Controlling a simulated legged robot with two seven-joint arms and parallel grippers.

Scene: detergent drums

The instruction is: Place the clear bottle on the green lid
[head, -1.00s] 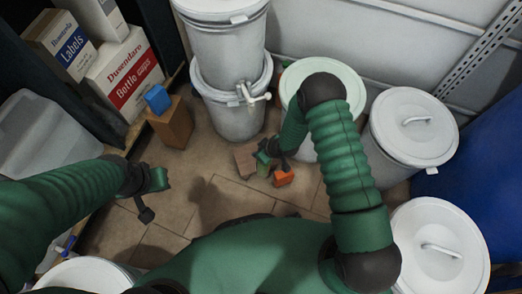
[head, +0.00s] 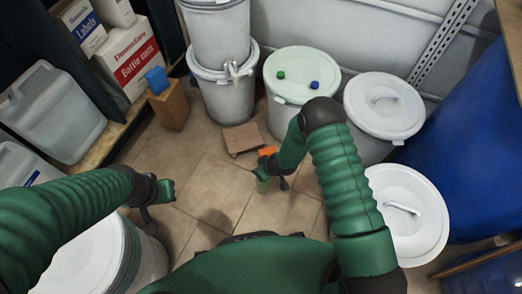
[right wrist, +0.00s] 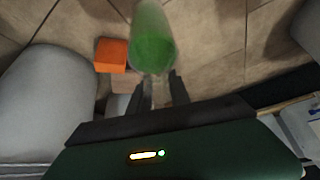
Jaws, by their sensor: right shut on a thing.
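A clear bottle with a green tint (right wrist: 153,42) is between the fingers of my right gripper (right wrist: 159,88) in the right wrist view. My right gripper is shut on it, and the bottle (head: 262,184) looks small and partly covered in the head view. My right gripper (head: 272,176) is over the floor, in front of the drum with the pale green lid (head: 298,95), apart from that lid. A green cap and a blue cap sit on the lid. My left gripper (head: 155,203) is at the left above the floor, apart from everything; its finger gap is unclear.
An orange block (head: 267,151) and a low wooden stand (head: 243,139) are on the floor. White-lidded drums (head: 383,106) stand to the right, stacked drums (head: 222,85) behind. A blue block (head: 157,80) tops a brown box (head: 170,108) at left. The middle floor is clear.

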